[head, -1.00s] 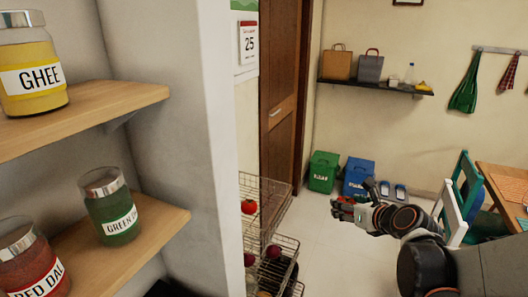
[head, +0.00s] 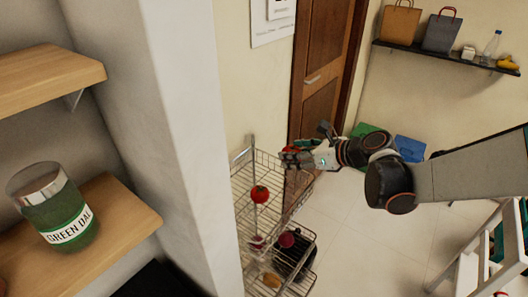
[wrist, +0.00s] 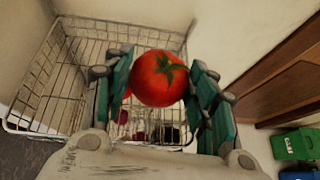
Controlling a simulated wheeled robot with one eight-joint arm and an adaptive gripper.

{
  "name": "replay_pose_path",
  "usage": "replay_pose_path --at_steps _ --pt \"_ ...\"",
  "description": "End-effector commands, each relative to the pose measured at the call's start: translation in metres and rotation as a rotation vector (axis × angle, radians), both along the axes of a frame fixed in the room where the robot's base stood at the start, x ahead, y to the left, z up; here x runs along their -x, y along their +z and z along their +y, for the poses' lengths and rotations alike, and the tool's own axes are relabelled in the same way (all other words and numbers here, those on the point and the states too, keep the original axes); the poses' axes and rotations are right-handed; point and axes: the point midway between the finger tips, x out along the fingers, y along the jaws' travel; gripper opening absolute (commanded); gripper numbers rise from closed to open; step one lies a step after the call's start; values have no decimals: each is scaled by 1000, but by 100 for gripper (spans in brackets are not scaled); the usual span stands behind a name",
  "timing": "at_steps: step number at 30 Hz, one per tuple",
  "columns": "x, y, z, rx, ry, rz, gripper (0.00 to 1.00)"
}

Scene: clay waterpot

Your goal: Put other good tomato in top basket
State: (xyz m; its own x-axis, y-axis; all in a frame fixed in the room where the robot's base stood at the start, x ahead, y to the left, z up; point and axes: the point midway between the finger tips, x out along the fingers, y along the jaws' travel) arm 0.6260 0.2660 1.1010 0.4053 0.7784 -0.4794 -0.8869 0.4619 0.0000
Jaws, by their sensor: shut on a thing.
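My gripper (head: 291,157) is shut on a red tomato (wrist: 158,78), held between its two green-padded fingers in the wrist view. The top basket (head: 240,199) is a wire basket on a rack by the wall. Another red tomato (head: 260,194) lies in it. My gripper is at the basket's upper right side in the head view. In the wrist view the top basket (wrist: 62,125) spreads behind and left of the held tomato, and the other tomato is mostly hidden behind the left finger.
Lower baskets (head: 305,262) hold purple and yellow produce. A wooden door (head: 318,100) stands behind the rack. A shelf with a green jar (head: 55,205) is at the left, past a white wall edge. Green and blue bins (head: 410,148) stand at the back.

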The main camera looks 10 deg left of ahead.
Motion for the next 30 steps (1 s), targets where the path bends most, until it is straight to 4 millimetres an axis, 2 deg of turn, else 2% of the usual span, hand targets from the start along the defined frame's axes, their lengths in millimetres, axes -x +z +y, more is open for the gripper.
replay_pose_path --at_steps 1,3,6,9,17,30 --pt "4 2 21 0 60 1 27" --pt "12 4 43 0 133 1 27" --pt "20 6 67 0 212 0 27" --pt "26 8 81 0 260 0 27" --pt "29 0 88 0 287 0 27" --pt "29 -46 88 0 285 0 27"
